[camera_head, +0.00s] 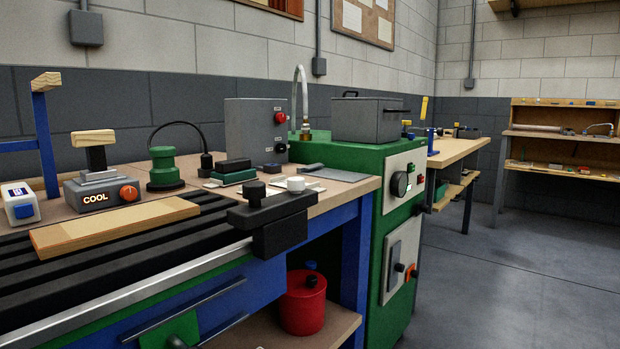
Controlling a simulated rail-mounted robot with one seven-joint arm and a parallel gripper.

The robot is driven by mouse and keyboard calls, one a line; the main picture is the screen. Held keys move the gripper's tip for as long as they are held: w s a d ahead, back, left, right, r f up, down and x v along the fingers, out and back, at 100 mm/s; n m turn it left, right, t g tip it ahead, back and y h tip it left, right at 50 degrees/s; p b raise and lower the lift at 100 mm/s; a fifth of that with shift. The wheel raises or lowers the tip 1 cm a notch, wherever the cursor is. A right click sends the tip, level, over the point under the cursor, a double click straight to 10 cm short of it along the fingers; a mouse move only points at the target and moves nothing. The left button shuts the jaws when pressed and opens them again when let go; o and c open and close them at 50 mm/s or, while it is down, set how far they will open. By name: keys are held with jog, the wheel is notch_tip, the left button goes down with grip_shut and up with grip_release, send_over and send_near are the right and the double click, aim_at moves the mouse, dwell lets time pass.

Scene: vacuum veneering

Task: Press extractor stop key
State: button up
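No key can be read as the extractor stop. A grey control box (256,132) on the bench has a red round control (281,117) on its right face, with small labels too small to read. A green cabinet (350,157) stands to its right. Its upper pale panel (397,200) carries a black dial (399,184) and small red and green controls (409,167). Its lower panel (390,282) carries an orange-red knob (411,271). I cannot tell which of these belongs to the extractor. My gripper is not in view.
A wood board (115,226) lies on black slats at the front left. A heater marked COOL (101,190) stands behind it. A black block (272,217) juts out at the bench front. A red pot (303,302) sits on the lower shelf. The floor (520,285) at right is clear.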

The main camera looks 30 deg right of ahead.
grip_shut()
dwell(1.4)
